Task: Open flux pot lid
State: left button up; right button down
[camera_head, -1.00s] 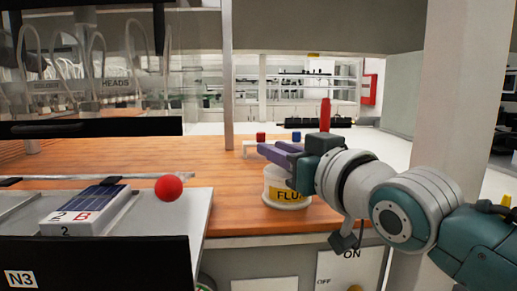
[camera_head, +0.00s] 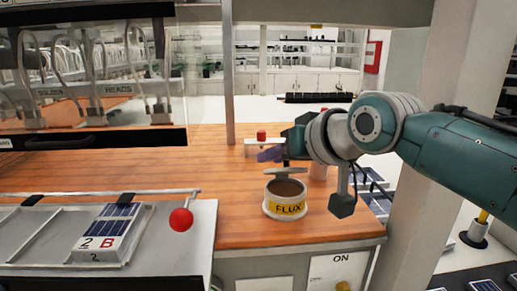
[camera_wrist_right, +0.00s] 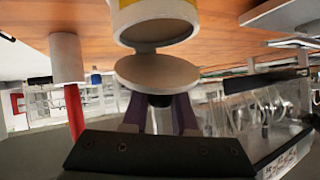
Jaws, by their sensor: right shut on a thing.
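The flux pot (camera_head: 285,208) is a pale round pot with a yellow FLUX label, upright on the wooden bench. Its mouth shows brownish and uncovered at the front. The lid (camera_head: 285,171), a thin grey disc, is above the pot's rim. My right gripper (camera_head: 270,155), with purple fingers, is shut on the lid over the pot, from the right. The exact grip point is hidden. My left gripper is not in view.
A red ball (camera_head: 181,219) ends a rod at the left tray (camera_head: 202,250), which holds a panel block (camera_head: 110,228). A post (camera_head: 228,80) and a small stand with a red block (camera_head: 261,136) are behind.

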jog(key=shift+g, duration=0.3)
jog(key=c, duration=0.7)
grip_release()
jog(key=p+v, duration=0.1)
jog(key=v, duration=0.9)
jog(key=shift+f, duration=0.15)
